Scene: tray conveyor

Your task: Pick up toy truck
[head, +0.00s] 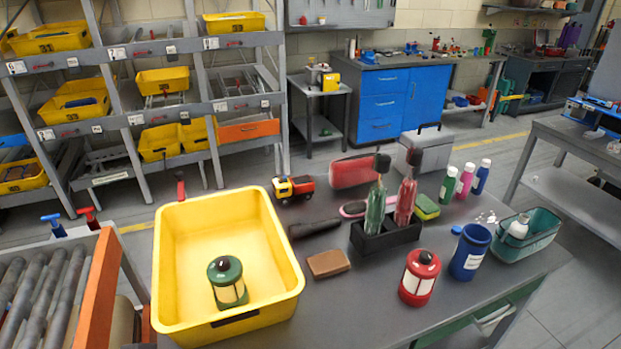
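The toy truck (294,188) is small, with a yellow cab, a red-orange bed and dark wheels. It stands upright near the far edge of the grey table (375,300), just right of the large yellow tray's far corner. It is apart from the tray. Neither of my grippers shows in the head view.
The yellow tray (170,270) holds a green lantern (228,282). Right of the truck are a red case (352,171) and a black bottle holder (385,236). A dark cylindrical object (314,228) and a brown block (328,263) lie nearer. A roller conveyor (45,290) is at left.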

